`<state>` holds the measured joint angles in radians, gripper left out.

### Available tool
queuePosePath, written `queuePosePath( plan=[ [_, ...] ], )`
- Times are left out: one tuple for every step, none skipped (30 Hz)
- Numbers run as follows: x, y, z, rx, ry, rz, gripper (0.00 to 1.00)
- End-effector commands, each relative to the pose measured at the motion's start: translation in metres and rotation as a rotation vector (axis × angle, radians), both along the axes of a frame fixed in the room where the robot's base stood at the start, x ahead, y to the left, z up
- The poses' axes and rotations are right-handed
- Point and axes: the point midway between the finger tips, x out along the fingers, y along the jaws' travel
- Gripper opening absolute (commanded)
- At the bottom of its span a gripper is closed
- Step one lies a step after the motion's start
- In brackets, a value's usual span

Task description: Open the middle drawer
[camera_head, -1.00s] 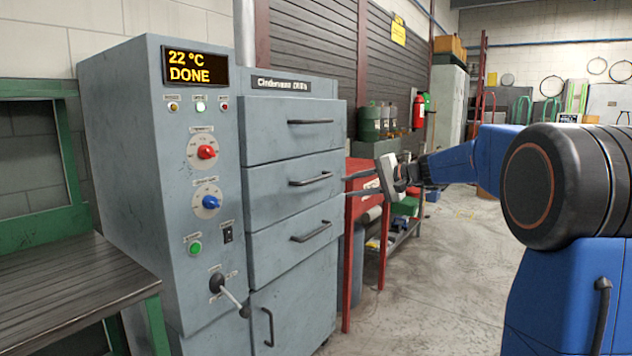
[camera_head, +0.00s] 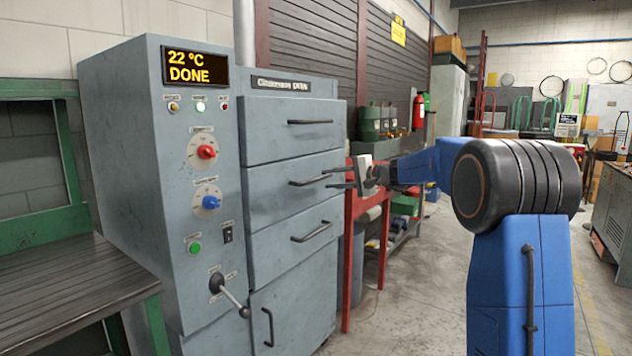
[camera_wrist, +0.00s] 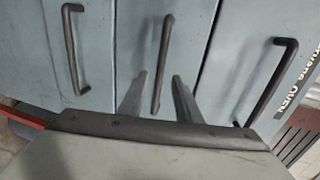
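The middle drawer (camera_head: 275,193) is the second of three grey drawers on the oven cabinet and looks shut. Its dark bar handle (camera_head: 308,181) runs across the drawer front. My gripper (camera_head: 326,178) is open, with its two thin fingers pointing at the right end of this handle. In the wrist view the middle handle (camera_wrist: 164,45) lies between the open fingers (camera_wrist: 160,76), one on each side. I cannot tell whether the fingers touch it. The neighbouring handles (camera_wrist: 71,45) and (camera_wrist: 272,80) are outside the fingers.
The top drawer (camera_head: 270,130) and the lower drawer (camera_head: 270,245) sit directly above and below. A control panel with a lever (camera_head: 232,298) stands left. A red bench (camera_head: 352,215) stands behind my gripper. The floor in front of the cabinet is clear.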

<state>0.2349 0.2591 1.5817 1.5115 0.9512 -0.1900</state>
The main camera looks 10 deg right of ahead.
Motion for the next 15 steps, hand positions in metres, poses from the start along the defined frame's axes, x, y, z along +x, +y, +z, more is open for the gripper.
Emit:
queuePosePath(
  plan=[
    [0.007, 0.007, -0.002, 0.000, 0.000, 0.001, 0.31],
    [0.011, 0.011, -0.003, 0.000, 0.000, 0.001, 0.31],
    [0.016, 0.015, -0.005, 0.001, 0.001, 0.002, 0.31],
    [0.020, 0.019, -0.006, 0.001, 0.001, 0.002, 0.31],
    [0.023, 0.022, -0.007, 0.001, 0.001, 0.002, 0.31],
    [0.028, 0.026, -0.008, 0.001, -0.001, 0.001, 0.31],
    [0.031, 0.029, -0.009, 0.000, 0.000, 0.000, 0.31],
    [0.034, 0.032, -0.010, 0.001, 0.001, 0.001, 0.31],
    [0.038, 0.036, -0.011, 0.001, 0.001, 0.002, 0.31],
    [0.040, 0.038, -0.012, 0.001, 0.001, 0.001, 0.31],
    [0.043, 0.040, -0.012, 0.000, 0.000, 0.001, 0.31],
    [0.045, 0.042, -0.012, 0.001, -0.001, 0.000, 0.31],
    [0.047, 0.043, -0.013, 0.001, -0.001, 0.000, 0.31],
    [0.048, 0.044, -0.013, 0.000, 0.000, -0.001, 0.31],
    [0.050, 0.046, -0.014, 0.000, 0.000, -0.001, 0.31]
  ],
)
